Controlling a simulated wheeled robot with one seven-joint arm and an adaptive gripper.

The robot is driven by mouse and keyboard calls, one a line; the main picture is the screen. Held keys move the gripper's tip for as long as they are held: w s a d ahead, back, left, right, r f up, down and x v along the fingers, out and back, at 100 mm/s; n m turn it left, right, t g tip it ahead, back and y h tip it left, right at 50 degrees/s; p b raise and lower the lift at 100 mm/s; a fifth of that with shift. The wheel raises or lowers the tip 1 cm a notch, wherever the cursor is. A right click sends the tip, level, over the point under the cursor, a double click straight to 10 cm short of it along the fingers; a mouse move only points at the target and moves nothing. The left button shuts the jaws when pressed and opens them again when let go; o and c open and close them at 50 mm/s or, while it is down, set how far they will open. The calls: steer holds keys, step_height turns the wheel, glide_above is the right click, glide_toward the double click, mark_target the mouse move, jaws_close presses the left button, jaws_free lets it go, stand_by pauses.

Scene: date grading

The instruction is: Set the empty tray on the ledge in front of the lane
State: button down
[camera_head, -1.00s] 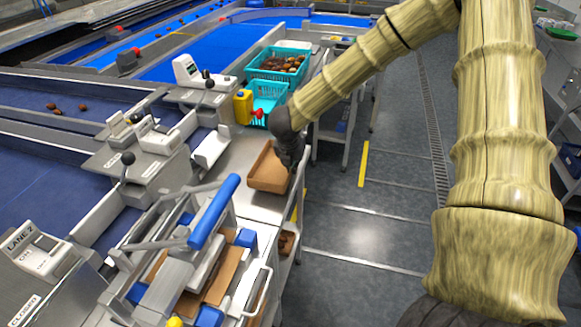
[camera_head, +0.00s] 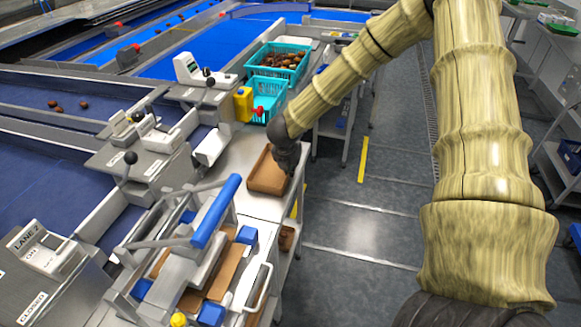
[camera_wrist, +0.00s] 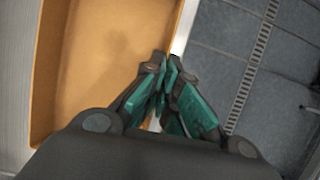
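The empty brown tray (camera_head: 264,178) is over the metal ledge (camera_head: 238,152) beside the lane, near the ledge's aisle edge. It looks level; I cannot tell whether it rests on the ledge or hangs just above. My gripper (camera_head: 286,172) is at the tray's right side, pointing down. In the wrist view the tray floor (camera_wrist: 95,70) is bare, and my gripper (camera_wrist: 167,62) has its green-padded fingers close together on the tray's right wall. The far end of the tray is out of that view.
A teal crate of dates (camera_head: 277,62), an empty teal crate (camera_head: 268,98) and a yellow bottle (camera_head: 243,105) stand behind the tray. A blue-handled press (camera_head: 215,212) stands in front. The lane belt (camera_head: 60,190) lies left; the grey aisle floor (camera_head: 350,230) is clear.

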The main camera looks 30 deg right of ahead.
steer(key=shift+f, duration=0.15)
steer(key=c, duration=1.6)
jaws_free()
steer(key=shift+c, duration=0.2)
steer(key=b+v, duration=0.2)
steer(key=v, duration=1)
